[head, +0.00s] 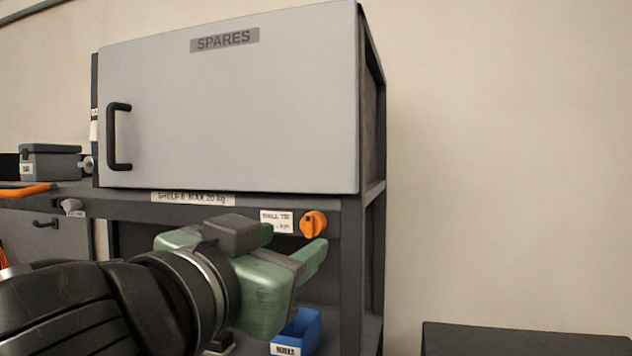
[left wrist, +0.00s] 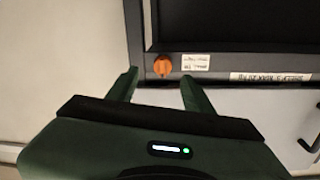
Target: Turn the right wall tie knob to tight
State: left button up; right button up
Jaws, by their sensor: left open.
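The right wall tie knob (head: 313,224) is orange and sits on the dark shelf rail at its right end, beside a white label (head: 277,221) reading "WALL TIE". The knob also shows in the left wrist view (left wrist: 162,67), beyond and between my fingertips. My left gripper (head: 296,243) is green, open and empty, in front of the rail and just below and left of the knob. In the left wrist view my left gripper (left wrist: 158,82) has its two fingers apart, not visibly touching the knob. The right gripper is out of view.
A grey SPARES cabinet door (head: 230,110) with a black handle (head: 119,137) stands above the rail. A blue bin (head: 300,332) sits below my gripper. A dark box-like surface (head: 520,340) is at lower right. Another small knob (head: 71,206) is on the rail at left.

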aim_at(307, 228)
pick_arm(q)
jog(key=p+x, duration=0.3)
jog(key=x, duration=0.4)
jog(key=shift+w+a+r+p, duration=0.1)
jog(key=shift+w+r+p, duration=0.1)
jog(key=shift+p, duration=0.1)
jog(key=shift+a, duration=0.1)
grip_shut()
